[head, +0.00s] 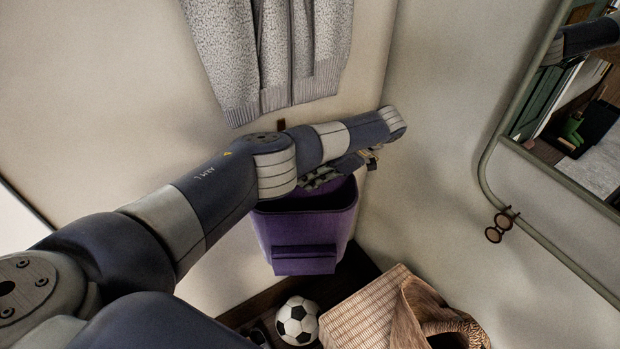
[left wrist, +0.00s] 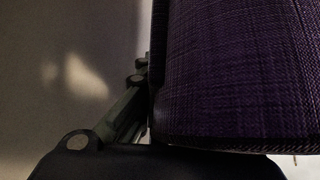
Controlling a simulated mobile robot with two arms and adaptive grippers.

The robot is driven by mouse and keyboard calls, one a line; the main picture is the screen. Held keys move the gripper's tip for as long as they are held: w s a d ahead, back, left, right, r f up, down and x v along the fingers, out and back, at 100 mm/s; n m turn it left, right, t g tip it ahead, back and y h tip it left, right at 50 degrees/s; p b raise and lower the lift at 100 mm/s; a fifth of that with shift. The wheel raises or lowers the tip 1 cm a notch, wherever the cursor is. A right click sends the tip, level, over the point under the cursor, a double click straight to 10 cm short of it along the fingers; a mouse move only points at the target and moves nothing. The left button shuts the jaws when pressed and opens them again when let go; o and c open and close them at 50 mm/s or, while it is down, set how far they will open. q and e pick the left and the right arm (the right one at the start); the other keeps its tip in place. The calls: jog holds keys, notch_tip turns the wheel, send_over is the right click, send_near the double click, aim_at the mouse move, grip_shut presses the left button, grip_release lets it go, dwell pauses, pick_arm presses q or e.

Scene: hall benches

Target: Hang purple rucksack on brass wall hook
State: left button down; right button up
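The purple rucksack (head: 305,238) is upright and off the floor, close to the wall corner, with its dark open top facing up. My left arm crosses in front of the wall. My left gripper (head: 318,180) is at the rucksack's top rim and appears shut on it, partly hidden by my arm. In the left wrist view the rucksack (left wrist: 235,75) fills the right side. One finger (left wrist: 125,115) lies along its left edge; the other is hidden. A small dark brown piece (head: 282,124) shows on the wall just above my arm; I cannot tell whether it is the brass hook.
A grey knitted cardigan (head: 270,50) hangs above my arm. A football (head: 297,321) and a wicker basket (head: 365,310) are below. On the right wall are a framed mirror (head: 575,110) and a small round-ended fitting (head: 500,226). The wall right of the rucksack is bare.

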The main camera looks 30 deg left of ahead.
pick_arm(q)
jog(key=c, duration=1.8)
grip_release()
jog(key=shift+o, duration=0.4)
